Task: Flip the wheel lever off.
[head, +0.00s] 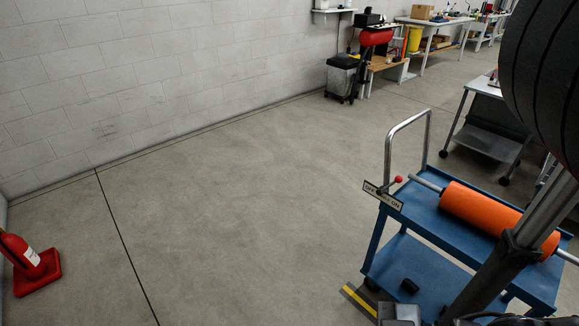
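The lever (398,180) has a red ball knob and sits at the near left corner of a blue cart (410,220), below its chrome handle. A small white label plate (383,196) beside it reads OFF on its left and ON on its right. The knob leans to the right, toward the ON end. The lever's lower stem is too small to see clearly. My gripper is not visible in the head view.
An orange roller (492,213) on a metal shaft lies across the cart's top. A dark upright with a large black ribbed shape (545,80) blocks the right side. A red extinguisher (22,252) stands at far left. The floor left of the cart is clear.

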